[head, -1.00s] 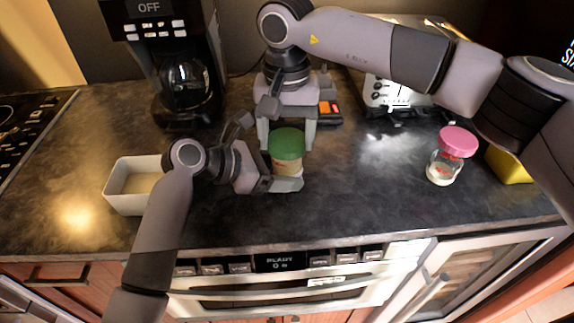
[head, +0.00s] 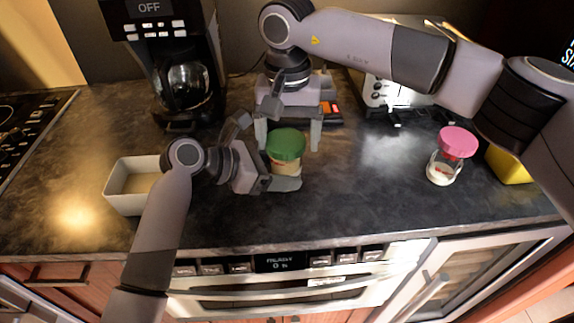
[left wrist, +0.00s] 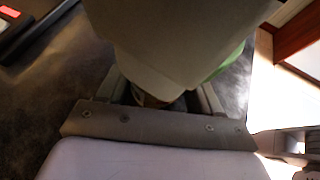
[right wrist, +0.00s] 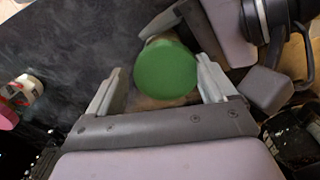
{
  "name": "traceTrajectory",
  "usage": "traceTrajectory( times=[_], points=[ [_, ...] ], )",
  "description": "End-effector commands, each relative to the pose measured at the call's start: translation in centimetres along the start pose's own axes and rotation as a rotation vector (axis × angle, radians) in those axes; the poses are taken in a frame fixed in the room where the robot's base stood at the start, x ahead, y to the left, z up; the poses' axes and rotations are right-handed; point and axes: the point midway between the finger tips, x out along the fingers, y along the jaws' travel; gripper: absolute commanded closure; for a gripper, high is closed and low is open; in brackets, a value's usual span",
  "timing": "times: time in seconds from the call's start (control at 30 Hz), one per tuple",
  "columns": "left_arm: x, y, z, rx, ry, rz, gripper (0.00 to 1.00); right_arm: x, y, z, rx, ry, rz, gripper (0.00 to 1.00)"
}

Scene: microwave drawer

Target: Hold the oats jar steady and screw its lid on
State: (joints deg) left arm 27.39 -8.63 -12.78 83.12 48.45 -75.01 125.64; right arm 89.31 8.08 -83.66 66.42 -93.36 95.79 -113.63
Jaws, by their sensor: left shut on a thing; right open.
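The oats jar (head: 283,169) stands on the dark counter, mostly hidden by my grippers and its lid. The green lid (head: 287,145) sits on top of the jar and looks slightly tilted in the head view. It also shows as a green disc in the right wrist view (right wrist: 166,70). My left gripper (head: 284,181) is shut on the jar from the left, low on its body. My right gripper (head: 289,137) points down over the lid, open, with a finger apart on each side of it.
A glass jar with a pink lid (head: 457,143) and a yellow block (head: 510,165) stand at the right. A white tub (head: 128,190) is at the left. A coffee maker (head: 172,65) and toaster (head: 385,92) stand behind. The counter between the grippers and the pink-lidded jar is clear.

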Motion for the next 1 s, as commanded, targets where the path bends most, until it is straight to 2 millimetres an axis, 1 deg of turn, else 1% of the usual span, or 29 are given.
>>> traceTrajectory(
  times=[0.03, 0.1, 0.13, 0.17, 0.2, 0.23, 0.27, 0.37, 0.43, 0.7, 0.93, 1.0],
  points=[
    [0.44, -0.62, 0.24, 0.011, 0.001, -0.016, 0.9, -0.08, -0.64, 0.28, -0.009, 0.001, -0.014, 0.0],
    [0.45, -0.64, 0.26, 0.012, 0.001, -0.017, 0.9, -0.09, -0.67, 0.31, -0.01, 0.001, -0.014, 0.0],
    [0.45, -0.65, 0.26, 0.012, 0.001, -0.017, 0.9, -0.09, -0.68, 0.32, -0.01, 0.001, -0.014, 0.26],
    [0.46, -0.65, 0.26, 0.012, 0.001, -0.017, 0.9, -0.09, -0.69, 0.32, -0.01, 0.001, -0.014, 0.36],
    [0.45, -0.65, 0.26, 0.011, 0.001, -0.017, 0.9, -0.09, -0.68, 0.31, -0.01, 0.001, -0.014, 0.49],
    [0.45, -0.64, 0.26, 0.011, 0.001, -0.017, 0.9, -0.1, -0.68, 0.31, -0.01, 0.001, -0.015, 0.59],
    [0.45, -0.64, 0.25, 0.011, 0.001, -0.017, 0.9, -0.1, -0.67, 0.31, -0.01, 0.001, -0.015, 0.66],
    [0.44, -0.62, 0.25, 0.01, 0.001, -0.016, 0.9, -0.11, -0.66, 0.3, -0.002, 0.001, -0.015, 0.66],
    [0.43, -0.61, 0.24, 0.01, 0.001, -0.016, 0.9, -0.11, -0.65, 0.29, 0.035, 0.0, -0.015, 0.66],
    [0.4, -0.56, 0.26, 0.012, 0.0, -0.014, 0.9, -0.13, -0.61, 0.27, 0.32, -0.003, -0.014, 0.66],
    [0.35, -0.49, 0.26, 0.01, 0.0, -0.012, 0.9, -0.13, -0.56, 0.24, 0.421, -0.003, -0.013, 0.66],
    [0.33, -0.47, 0.25, 0.009, -0.001, -0.012, 0.9, -0.13, -0.54, 0.23, 0.476, -0.004, -0.012, 0.66]
  ],
)
